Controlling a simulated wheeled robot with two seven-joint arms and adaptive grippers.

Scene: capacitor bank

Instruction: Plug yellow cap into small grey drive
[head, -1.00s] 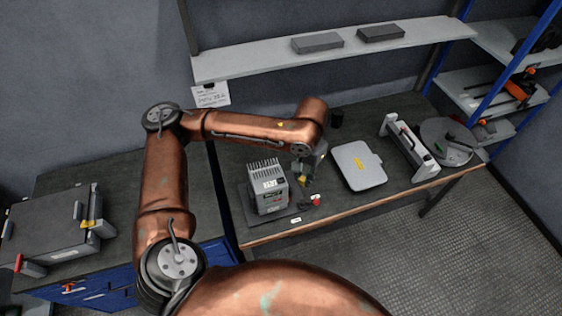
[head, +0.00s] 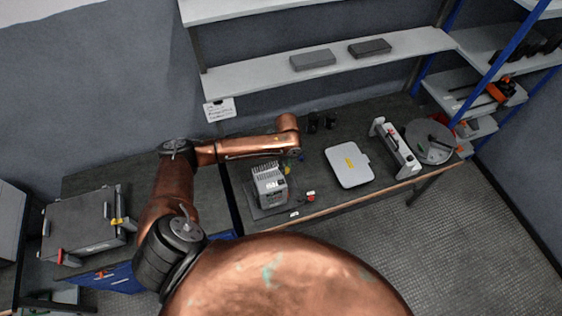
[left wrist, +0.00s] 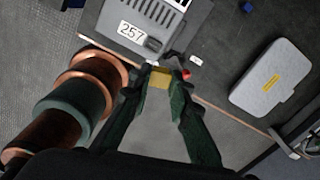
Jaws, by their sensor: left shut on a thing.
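The small grey drive (head: 270,188) stands on a dark base plate near the front of the workbench, with vent slots on its top. In the left wrist view the drive (left wrist: 165,14) lies beyond my fingertips, at the top of the picture. My left gripper (left wrist: 160,80) is shut on the yellow cap (left wrist: 159,77), which shows between the dark green fingers. In the head view the yellow cap (head: 287,170) is a small patch just right of the drive's top. My arm hides most of the gripper there. The gap between cap and drive is unclear. My right gripper is not in view.
A light grey case (head: 348,165) with a yellow label lies right of the drive. A red-capped part (head: 310,198) sits near the bench's front edge. A white-sided device (head: 396,149) and a round grey disc (head: 430,142) are farther right. Dark cups (head: 322,122) stand behind.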

